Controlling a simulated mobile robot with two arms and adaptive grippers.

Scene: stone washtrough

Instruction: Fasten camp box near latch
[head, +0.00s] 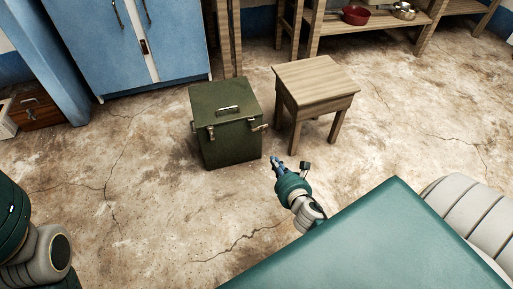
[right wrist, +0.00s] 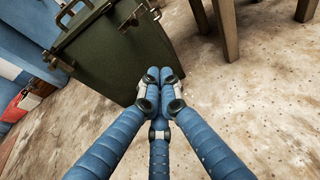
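The dark green camp box (head: 232,148) stands on the floor with its lid down and a carry handle (head: 228,109) on top. Metal fittings show near the lid's rim: one at the front left (head: 211,131) and one sticking out at the right corner (head: 260,127). I cannot tell whether they are fastened. In the right wrist view the box (right wrist: 115,60) fills the upper left, with a metal fitting (right wrist: 146,15) at its rim. My right gripper (head: 276,162) is in front of the box's right corner, apart from it. Its blue fingers (right wrist: 163,76) are together and empty. My left gripper is out of view.
A wooden stool (head: 316,84) stands close to the box's right. A blue cabinet (head: 130,45) is behind on the left, a wooden shelf (head: 375,20) with a red pot (head: 356,15) at the back. A small brown case (head: 35,112) lies far left. The cracked floor in front is clear.

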